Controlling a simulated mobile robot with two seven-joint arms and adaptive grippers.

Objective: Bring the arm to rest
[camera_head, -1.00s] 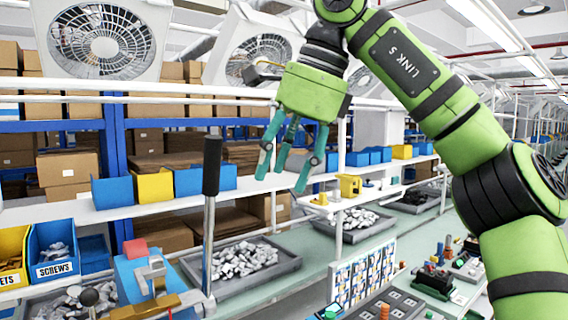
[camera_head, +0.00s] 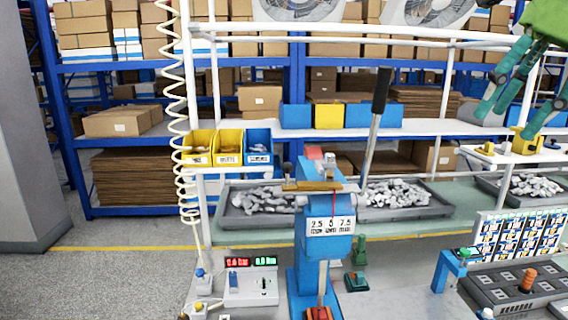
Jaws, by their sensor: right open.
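My right gripper (camera_head: 508,118), green with teal fingers, shows at the upper right edge of the head view. Its fingers point down and stand apart, with nothing between them. The rest of its arm is cut off by the picture's edge. The gripper hangs in front of the shelf, well to the right of the blue test stand (camera_head: 312,245) and its lever with a black handle (camera_head: 381,90). The lever stands up, tilted slightly right, and no gripper touches it. My left gripper is not in view.
A small meter box (camera_head: 250,287) with red and green displays stands left of the stand. Grey trays of metal parts (camera_head: 411,211) lie behind. A panel of breakers (camera_head: 517,240) and a dark block with an orange knob (camera_head: 503,292) are at the right. Yellow and blue bins (camera_head: 229,147) hang at left.

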